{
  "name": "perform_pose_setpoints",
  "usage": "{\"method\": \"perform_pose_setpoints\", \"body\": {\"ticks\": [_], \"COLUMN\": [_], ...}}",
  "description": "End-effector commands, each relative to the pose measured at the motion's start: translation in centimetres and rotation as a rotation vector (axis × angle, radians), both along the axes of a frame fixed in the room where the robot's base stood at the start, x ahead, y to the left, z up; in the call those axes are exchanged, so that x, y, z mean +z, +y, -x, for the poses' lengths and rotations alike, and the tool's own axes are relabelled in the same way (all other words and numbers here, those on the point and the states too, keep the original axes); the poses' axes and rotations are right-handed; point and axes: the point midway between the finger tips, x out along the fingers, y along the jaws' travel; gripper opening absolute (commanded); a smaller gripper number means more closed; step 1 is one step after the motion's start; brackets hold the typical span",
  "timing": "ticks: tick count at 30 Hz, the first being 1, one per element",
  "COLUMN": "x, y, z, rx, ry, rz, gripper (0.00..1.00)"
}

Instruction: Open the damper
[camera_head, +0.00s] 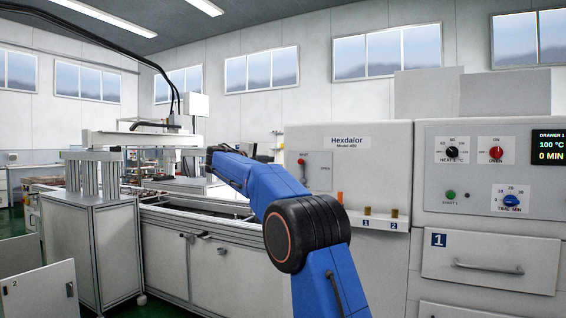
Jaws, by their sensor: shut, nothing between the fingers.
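The damper lever (303,171) is on the front of the pale Hexdalor Model 400 cabinet (376,168). It is a small upright handle with a red knob at its top. The knob is close to the small label that seems to read SHUT, and the OPEN label is to its right. My blue arm rises from the bottom, bends at a dark elbow, and reaches away to the upper left, passing just left of the lever. My gripper cannot be made out in this view.
An oven panel with knobs and a display (488,164) stands at right, above a drawer marked 1 (490,258). A ledge (378,222) below the lever holds small orange and brown pieces. The conveyor (205,213) runs at left. A grey cabinet (92,245) stands at the left front.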

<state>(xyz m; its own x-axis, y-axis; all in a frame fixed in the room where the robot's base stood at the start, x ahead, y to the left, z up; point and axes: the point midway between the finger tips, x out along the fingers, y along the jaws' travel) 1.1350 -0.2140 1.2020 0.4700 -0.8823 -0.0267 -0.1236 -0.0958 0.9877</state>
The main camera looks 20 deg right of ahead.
Motion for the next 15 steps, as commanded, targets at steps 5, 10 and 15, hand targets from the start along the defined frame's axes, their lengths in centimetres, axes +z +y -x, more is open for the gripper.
{"method": "perform_pose_setpoints", "body": {"ticks": [5,10,15], "x": [-0.1,-0.2,-0.3], "y": [-1.9,-4.4,-6.4], "z": [-0.9,-2.2,-3.3], "rx": [-0.003,-0.003,-0.003], "ry": [0.0,0.0,0.0], "rz": [0.0,0.001,0.0], "gripper": [0.0,0.0,0.0]}}
